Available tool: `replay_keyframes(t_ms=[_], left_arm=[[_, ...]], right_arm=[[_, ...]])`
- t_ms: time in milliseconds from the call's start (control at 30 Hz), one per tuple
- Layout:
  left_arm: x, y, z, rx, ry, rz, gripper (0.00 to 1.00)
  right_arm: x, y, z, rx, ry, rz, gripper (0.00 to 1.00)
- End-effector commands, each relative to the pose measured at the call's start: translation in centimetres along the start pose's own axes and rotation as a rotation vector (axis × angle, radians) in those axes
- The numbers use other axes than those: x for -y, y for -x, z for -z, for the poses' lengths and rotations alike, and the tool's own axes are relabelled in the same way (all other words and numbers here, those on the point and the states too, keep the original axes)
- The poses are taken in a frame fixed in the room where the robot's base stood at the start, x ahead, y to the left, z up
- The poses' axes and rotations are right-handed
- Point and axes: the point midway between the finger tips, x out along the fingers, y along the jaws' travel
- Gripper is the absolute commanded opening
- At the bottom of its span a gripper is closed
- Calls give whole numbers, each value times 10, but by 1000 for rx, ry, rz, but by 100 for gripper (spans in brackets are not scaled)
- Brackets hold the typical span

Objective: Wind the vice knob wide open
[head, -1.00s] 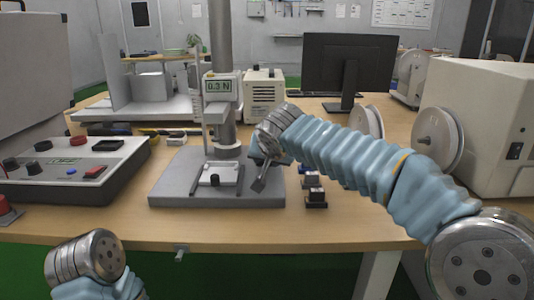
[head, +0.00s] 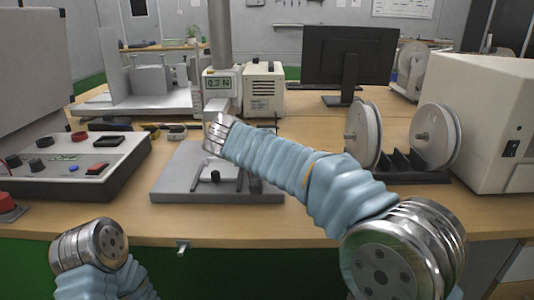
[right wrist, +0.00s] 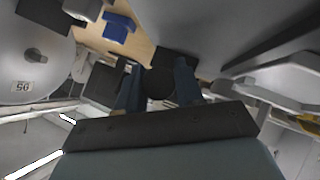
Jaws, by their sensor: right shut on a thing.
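The test stand has a grey base plate (head: 180,182), a column and a gauge (head: 219,84). A light fixture with a small black knob (head: 215,177) sits on the plate. My right wrist is in front of the stand, below the gauge, and hides my right fingers in the head view. In the right wrist view my right gripper (right wrist: 157,80) has its two bluish fingers on either side of a dark round knob (right wrist: 160,92), shut on it. The vice jaws are not clearly visible. My left gripper is out of view; only my left wrist shows at the lower left.
A control box (head: 70,165) stands left of the stand. Two spools (head: 437,135) on a dark holder and a beige machine (head: 488,120) stand at the right. A monitor (head: 347,57) and a beige box (head: 264,88) are behind. My right arm crosses the table front.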

Motion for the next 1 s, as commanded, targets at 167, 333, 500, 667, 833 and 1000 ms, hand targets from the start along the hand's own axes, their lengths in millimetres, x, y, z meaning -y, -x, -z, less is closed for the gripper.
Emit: replay_keyframes(t_ms=[167,333,500,667,833,1000], left_arm=[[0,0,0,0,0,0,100],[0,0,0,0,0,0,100],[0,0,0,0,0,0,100],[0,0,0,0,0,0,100],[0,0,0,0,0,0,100],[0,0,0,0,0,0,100]], right_arm=[[0,-1,-1,1,21,-20,6],[0,-1,-1,1,25,-24,6],[0,-1,-1,1,24,-23,6],[0,-1,-1,1,24,-22,43],[0,-1,0,0,24,-21,43],[1,7,0,-2,24,-20,43]])
